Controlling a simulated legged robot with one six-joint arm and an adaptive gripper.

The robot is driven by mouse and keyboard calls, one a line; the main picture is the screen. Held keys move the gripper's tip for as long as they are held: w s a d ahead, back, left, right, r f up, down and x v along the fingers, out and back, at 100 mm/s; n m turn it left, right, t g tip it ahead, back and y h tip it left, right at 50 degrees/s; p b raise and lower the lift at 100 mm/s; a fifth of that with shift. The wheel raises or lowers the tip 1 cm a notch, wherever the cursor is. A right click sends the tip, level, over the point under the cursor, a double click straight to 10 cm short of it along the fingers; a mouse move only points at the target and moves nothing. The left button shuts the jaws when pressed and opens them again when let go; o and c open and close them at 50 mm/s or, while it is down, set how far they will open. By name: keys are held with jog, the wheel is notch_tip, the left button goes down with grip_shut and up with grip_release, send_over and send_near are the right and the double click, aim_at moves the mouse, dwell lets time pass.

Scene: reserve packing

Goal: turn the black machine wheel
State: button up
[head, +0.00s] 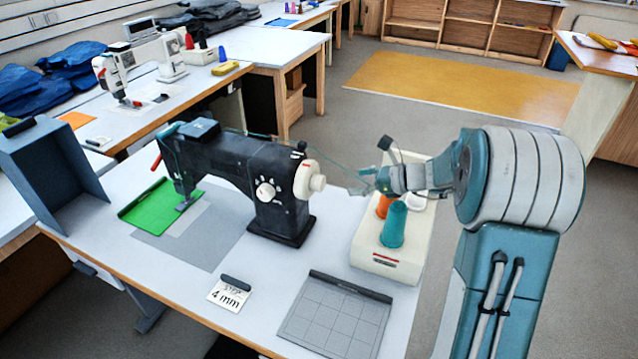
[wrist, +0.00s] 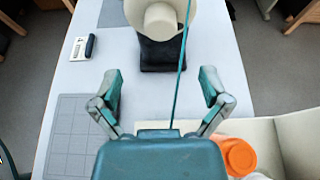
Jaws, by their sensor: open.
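The black sewing machine (head: 230,165) stands on the white table, with its cream wheel (head: 307,180) on its right end. The wheel also shows at the top centre of the wrist view (wrist: 161,18), with the black machine base (wrist: 160,54) below it. My gripper (head: 372,180) is to the right of the wheel in the head view, apart from it. In the wrist view my gripper (wrist: 161,85) has its two fingers spread wide, with nothing between them but a teal thread crossing the view. The wheel lies beyond the fingertips, roughly centred between them.
A cream thread stand (head: 385,262) with teal (head: 393,225) and orange spools stands under my arm. A grey gridded mat (head: 335,315) and a "STEP 4 mm" card (head: 230,295) lie in front. Green cloth (head: 155,208) is left of the needle. A blue-grey bin (head: 50,175) stands far left.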

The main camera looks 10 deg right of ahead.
aim_at(323, 184)
jog(key=x, duration=1)
jog(key=shift+w+a+f, duration=0.2)
jog(key=shift+w+a, duration=0.05)
jog(key=shift+d, duration=0.1)
jog(key=c, duration=1.1)
